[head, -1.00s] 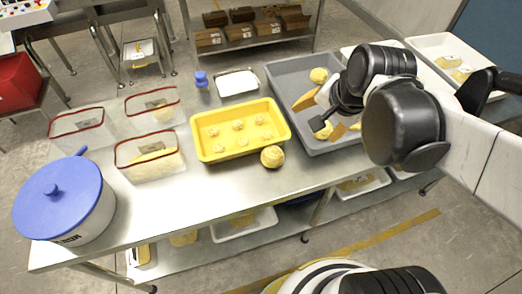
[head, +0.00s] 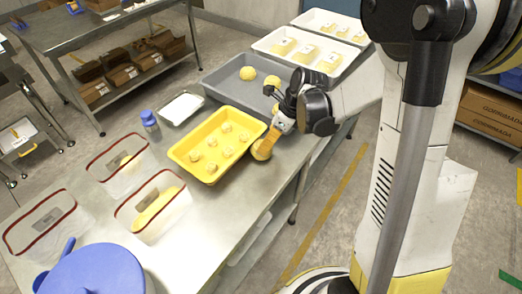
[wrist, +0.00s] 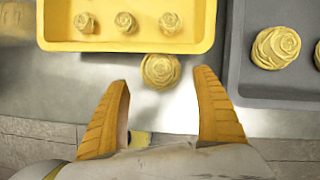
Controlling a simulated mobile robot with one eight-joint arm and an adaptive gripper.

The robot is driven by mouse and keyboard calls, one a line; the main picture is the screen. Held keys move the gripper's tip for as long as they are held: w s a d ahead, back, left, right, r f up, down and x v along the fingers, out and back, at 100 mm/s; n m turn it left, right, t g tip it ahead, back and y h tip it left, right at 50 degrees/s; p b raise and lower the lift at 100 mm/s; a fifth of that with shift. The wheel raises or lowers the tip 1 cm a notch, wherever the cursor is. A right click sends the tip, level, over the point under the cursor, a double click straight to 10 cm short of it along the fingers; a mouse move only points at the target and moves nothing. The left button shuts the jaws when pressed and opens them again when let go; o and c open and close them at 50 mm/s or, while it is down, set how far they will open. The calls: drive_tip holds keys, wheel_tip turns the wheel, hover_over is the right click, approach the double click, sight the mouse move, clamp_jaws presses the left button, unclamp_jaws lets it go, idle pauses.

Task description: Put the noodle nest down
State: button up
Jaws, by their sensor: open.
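A round yellow noodle nest (wrist: 160,70) lies on the steel table against the near edge of the yellow tray (wrist: 130,46). In the head view the nest (head: 260,150) shows beside the tray's right corner, partly behind my fingers. My gripper (wrist: 162,110) is open, its two orange fingers spread wide and empty. In the wrist view the nest is just beyond the fingertips, between their lines and apart from both. In the head view my gripper (head: 270,142) hangs at the nest, near the table's edge.
The grey tray (head: 215,79) stands right behind the yellow tray and holds noodle nests. White trays (head: 270,40) lie beyond it. Clear red-rimmed boxes (head: 118,150), a blue-lidded pot (head: 95,270) and a blue-capped bottle (head: 150,122) stand on the left. Bare steel lies in front of the yellow tray.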

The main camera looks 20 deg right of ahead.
drive_tip(key=b+x, duration=0.3)
drive_tip(key=x, duration=0.4)
drive_tip(key=shift+w+a, duration=0.15)
drive_tip(key=shift+w, duration=0.05)
drive_tip(key=shift+r, duration=0.1)
drive_tip(key=c, duration=1.1)
